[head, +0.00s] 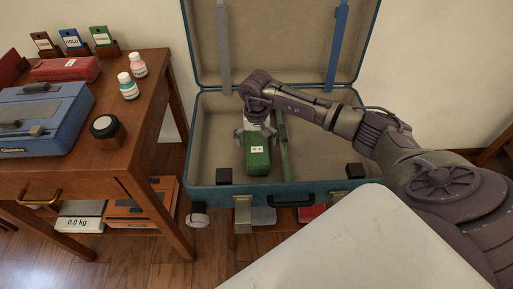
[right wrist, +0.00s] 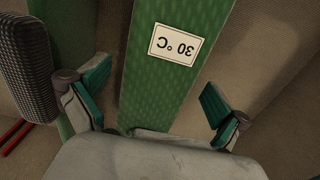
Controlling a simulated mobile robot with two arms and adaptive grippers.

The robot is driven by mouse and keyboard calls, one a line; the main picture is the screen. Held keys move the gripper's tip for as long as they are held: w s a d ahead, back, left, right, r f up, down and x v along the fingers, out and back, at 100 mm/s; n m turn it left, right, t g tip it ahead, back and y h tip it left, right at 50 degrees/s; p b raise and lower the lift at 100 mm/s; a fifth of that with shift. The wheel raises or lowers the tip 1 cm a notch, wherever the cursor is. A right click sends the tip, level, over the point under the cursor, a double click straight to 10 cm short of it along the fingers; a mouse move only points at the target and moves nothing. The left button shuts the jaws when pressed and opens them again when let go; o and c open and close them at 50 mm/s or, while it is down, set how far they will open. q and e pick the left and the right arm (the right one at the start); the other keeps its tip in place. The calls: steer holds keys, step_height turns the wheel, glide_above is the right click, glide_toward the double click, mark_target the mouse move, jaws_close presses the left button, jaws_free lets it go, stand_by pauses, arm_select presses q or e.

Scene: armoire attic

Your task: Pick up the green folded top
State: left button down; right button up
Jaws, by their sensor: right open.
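The green folded top (head: 257,160) lies in the base of the open suitcase (head: 310,193), with a small white label on it. In the right wrist view the green folded top (right wrist: 160,95) fills the middle, and its label reads "30 °C". My right gripper (head: 256,134) is over the far end of the top, pointing down. In the right wrist view its two teal-padded fingers (right wrist: 155,97) are spread, one on each side of the top, with gaps between. It is open and holds nothing. My left gripper is in neither view.
A green divider strip (head: 284,150) runs beside the top in the suitcase. Small black blocks (head: 224,176) sit near its front corners. A pale surface (head: 360,245) fills the lower right.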

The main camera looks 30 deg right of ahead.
steer(key=shift+f, duration=0.35)
steer(key=shift+r, duration=0.1)
steer(key=c, duration=1.2)
